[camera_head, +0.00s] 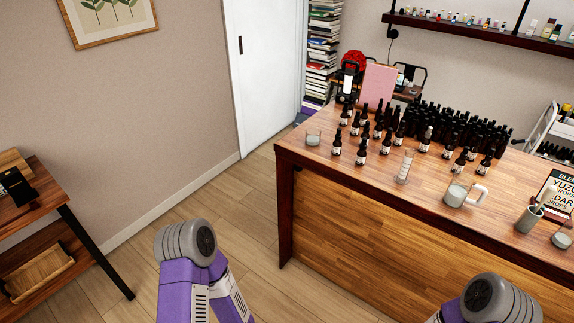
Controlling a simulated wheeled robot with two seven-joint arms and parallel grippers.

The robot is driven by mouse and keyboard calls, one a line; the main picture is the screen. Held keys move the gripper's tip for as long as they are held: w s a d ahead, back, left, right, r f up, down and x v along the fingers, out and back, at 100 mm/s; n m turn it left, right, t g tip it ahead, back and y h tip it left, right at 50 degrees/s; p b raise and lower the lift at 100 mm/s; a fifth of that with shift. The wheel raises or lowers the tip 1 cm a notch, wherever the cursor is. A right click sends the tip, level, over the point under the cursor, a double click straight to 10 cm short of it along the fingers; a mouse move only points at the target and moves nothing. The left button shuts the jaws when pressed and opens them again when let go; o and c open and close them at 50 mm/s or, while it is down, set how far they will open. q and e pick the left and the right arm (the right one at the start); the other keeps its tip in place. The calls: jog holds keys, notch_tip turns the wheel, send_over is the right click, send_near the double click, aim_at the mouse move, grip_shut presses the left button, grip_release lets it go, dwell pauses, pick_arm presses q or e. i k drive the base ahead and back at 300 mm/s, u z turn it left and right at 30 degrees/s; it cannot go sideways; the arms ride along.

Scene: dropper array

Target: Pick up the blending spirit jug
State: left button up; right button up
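A pale jug (458,195) with a white handle on its right side stands upright on the wooden table (350,175), near its front edge and right of centre. I take it for the blending spirit jug; no label on it is readable. Parts of my two purple and grey arms show at the bottom of the head view, one left of the table and one in front of it. Neither of my grippers is in view, and nothing touches the jug.
Several dark dropper bottles (361,148) crowd the table behind the jug. A clear cylinder (405,166) stands to its left. A grey cup (529,218) and a recipe sign (557,190) stand to its right. Wooden floor (220,205) is clear left of the table.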

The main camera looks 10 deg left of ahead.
aim_at(461, 184)
jog(key=u, duration=0.55)
jog(key=k, duration=0.8)
jog(key=u, duration=0.9)
jog(key=i, duration=1.45)
jog(key=z, duration=1.4)
jog(key=i, duration=0.75)
jog(key=z, duration=0.8)
